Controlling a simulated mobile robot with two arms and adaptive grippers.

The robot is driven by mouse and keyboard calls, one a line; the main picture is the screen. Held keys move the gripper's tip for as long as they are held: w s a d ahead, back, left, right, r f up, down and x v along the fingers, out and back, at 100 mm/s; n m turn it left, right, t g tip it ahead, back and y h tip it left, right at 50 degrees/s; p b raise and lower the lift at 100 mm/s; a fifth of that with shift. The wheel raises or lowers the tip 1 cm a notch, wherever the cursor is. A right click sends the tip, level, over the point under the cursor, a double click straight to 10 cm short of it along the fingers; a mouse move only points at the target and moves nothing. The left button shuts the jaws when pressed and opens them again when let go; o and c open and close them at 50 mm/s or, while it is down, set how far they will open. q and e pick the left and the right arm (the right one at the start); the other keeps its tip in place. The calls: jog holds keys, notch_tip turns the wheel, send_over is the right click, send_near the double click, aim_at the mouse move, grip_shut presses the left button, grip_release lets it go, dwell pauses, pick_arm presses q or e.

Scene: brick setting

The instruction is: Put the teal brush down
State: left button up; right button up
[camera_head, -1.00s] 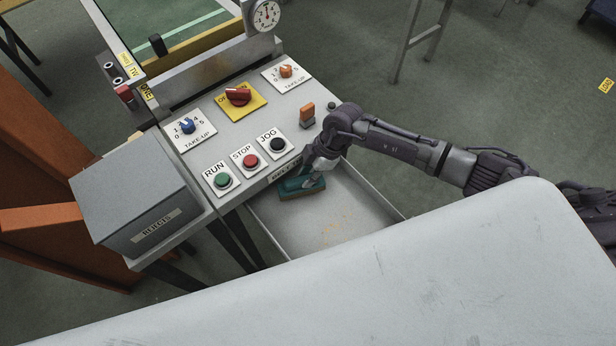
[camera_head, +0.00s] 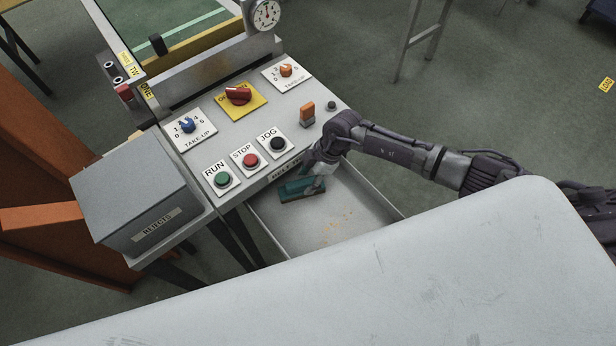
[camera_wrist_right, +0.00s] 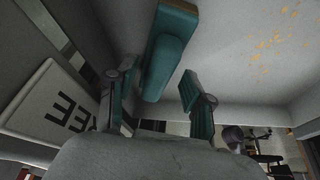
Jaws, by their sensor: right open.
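The teal brush (camera_head: 302,188) lies in the pale open tray (camera_head: 365,215) below the control panel, near the panel-side wall. In the right wrist view, the brush (camera_wrist_right: 167,55) has its near end between the finger tips, with gaps on both sides. My right gripper (camera_head: 314,181) is open beside and over the brush in the head view. Its teal-padded fingers (camera_wrist_right: 157,88) stand apart in the wrist view. The wrist hides part of the tray corner. My left gripper is not in view.
The control panel (camera_head: 300,135) with RUN, STOP and JOG buttons borders the tray. Yellowish crumbs (camera_head: 338,226) lie on the tray floor. A grey REJECTS box (camera_head: 135,195) stands at the left. A broad pale surface (camera_head: 400,285) fills the foreground.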

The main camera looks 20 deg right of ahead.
jog(key=v, duration=1.2)
jog(key=shift+b, duration=0.4)
jog(key=shift+r, duration=0.1)
